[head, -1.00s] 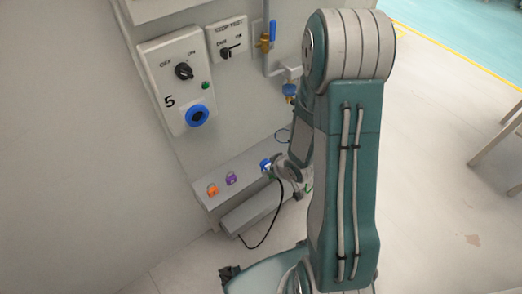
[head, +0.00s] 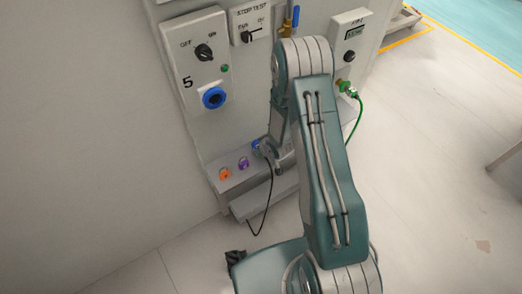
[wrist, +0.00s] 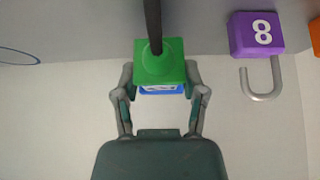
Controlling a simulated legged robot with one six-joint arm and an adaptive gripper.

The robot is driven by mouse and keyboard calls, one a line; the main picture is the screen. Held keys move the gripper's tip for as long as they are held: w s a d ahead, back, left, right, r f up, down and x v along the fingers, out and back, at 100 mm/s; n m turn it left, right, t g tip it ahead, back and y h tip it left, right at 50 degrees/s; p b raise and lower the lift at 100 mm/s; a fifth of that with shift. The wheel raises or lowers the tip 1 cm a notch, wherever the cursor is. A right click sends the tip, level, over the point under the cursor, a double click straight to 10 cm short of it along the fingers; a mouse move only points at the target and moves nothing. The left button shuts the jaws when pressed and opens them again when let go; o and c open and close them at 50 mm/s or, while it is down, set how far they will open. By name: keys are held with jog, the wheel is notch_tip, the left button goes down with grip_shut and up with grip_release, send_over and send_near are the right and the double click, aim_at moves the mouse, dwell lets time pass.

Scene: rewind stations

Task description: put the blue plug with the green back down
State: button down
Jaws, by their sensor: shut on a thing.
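The plug, with a green back (wrist: 160,60) and a blue part (wrist: 162,89), sits between the two fingers of my gripper (wrist: 160,73) in the wrist view. A black cable runs from the green back. My gripper is shut on the plug, over the edge of the grey ledge (wrist: 90,40); I cannot tell whether the plug touches the ledge. In the head view a small blue thing (head: 256,144) shows beside my arm at the ledge; most of the gripper is hidden.
A purple padlock (wrist: 255,33) marked 8 is to the right of the plug, and an orange one (head: 225,174) is farther along the ledge. A control box (head: 200,65) marked 5 is on the panel above. A green cord (head: 353,120) hangs at the right.

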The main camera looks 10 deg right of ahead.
jog(key=shift+f, duration=0.75)
jog(key=shift+c, duration=0.8)
grip_release()
